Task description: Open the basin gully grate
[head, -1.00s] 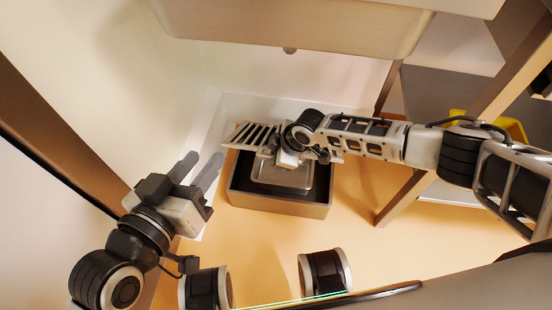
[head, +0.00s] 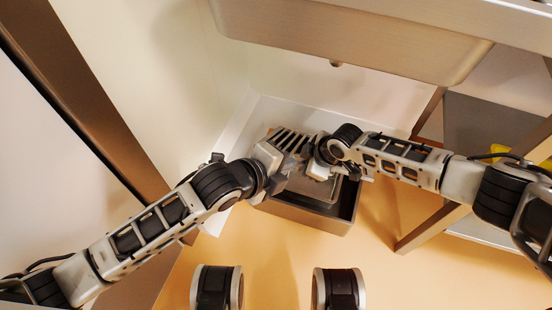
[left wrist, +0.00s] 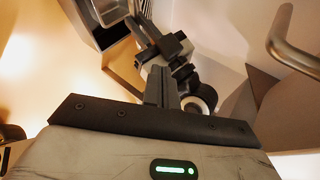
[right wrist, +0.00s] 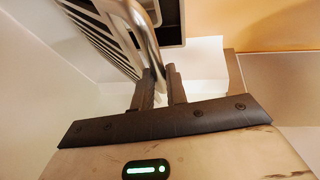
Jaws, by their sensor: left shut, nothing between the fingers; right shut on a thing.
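The slatted metal grate (head: 287,139) stands tilted up at the back left of the square gully box (head: 312,217). The box's right and front parts are uncovered, with a metal inner pan in view. My right gripper (right wrist: 160,80) is shut on the grate's bent-bar handle (right wrist: 143,38); in the head view my right wrist hides the grip. My left gripper (left wrist: 166,75) is shut and empty. In the head view it is beside the grate's left side and partly covers the slats. I cannot tell whether it touches the grate.
A large steel basin (head: 350,45) with a drain stub hangs above. A steel leg (head: 435,225) and a grey shelf (head: 490,125) stand at the right. White walls close in the left and back.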

